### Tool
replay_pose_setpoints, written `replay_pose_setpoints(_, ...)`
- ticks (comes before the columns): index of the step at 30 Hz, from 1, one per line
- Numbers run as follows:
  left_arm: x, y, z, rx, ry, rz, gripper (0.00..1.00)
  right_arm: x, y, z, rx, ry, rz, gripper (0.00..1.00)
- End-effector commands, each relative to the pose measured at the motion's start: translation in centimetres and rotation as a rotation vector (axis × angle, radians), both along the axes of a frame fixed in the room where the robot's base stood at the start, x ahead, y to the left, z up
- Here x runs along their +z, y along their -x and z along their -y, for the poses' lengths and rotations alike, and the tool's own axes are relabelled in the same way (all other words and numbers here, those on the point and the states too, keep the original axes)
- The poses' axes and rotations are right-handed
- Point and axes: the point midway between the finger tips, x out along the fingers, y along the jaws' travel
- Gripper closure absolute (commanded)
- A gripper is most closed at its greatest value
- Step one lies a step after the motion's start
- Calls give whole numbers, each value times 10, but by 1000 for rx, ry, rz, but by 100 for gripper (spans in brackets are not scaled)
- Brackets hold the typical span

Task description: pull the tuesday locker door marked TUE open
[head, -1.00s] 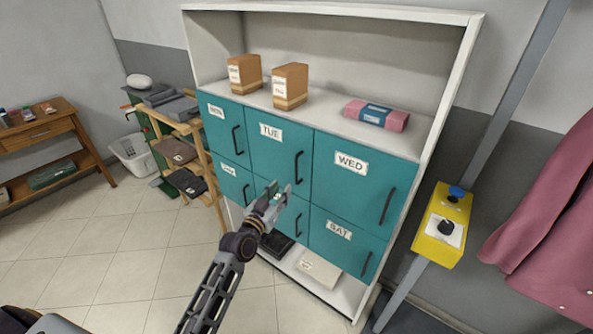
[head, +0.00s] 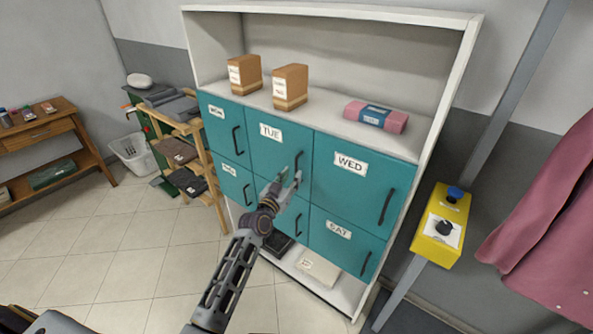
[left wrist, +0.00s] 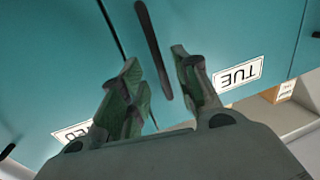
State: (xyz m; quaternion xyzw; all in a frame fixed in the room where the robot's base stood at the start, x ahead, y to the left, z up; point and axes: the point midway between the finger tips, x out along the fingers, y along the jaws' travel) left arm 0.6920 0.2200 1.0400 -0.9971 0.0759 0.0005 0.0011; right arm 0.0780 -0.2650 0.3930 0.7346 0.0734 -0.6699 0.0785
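The teal TUE door (head: 273,150) is shut in the top row of the lockers, between the MON and WED doors. Its dark vertical handle (head: 299,164) is on the right side of the door. My left gripper (head: 290,178) is open in front of the lower part of this handle. In the left wrist view, the handle (left wrist: 154,50) runs down between the two spread fingers of the gripper (left wrist: 160,85), and the TUE label (left wrist: 238,75) appears upside down. I cannot tell whether the fingers touch the handle. My right gripper is not in view.
The WED door (head: 360,180) is to the right, with the SAT door (head: 343,240) below it. Boxes (head: 290,87) and a pink bundle (head: 376,115) lie on the shelf above. A yellow control box (head: 442,225) is on a post at right.

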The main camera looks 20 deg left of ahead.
Motion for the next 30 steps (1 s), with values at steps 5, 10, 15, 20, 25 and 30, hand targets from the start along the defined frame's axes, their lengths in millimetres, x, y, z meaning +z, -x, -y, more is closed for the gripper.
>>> replay_pose_setpoints(5,1,-15,3,0,1,2,68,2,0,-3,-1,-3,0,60)
replay_pose_setpoints(10,1,-29,5,0,0,2,68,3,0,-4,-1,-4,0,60)
replay_pose_setpoints(15,1,-40,7,-1,1,1,68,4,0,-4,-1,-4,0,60)
replay_pose_setpoints(20,1,-46,7,-1,1,1,68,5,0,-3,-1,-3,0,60)
replay_pose_setpoints(25,0,-47,8,0,0,1,68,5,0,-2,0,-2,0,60)
replay_pose_setpoints(30,0,-47,8,0,0,1,68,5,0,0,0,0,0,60)
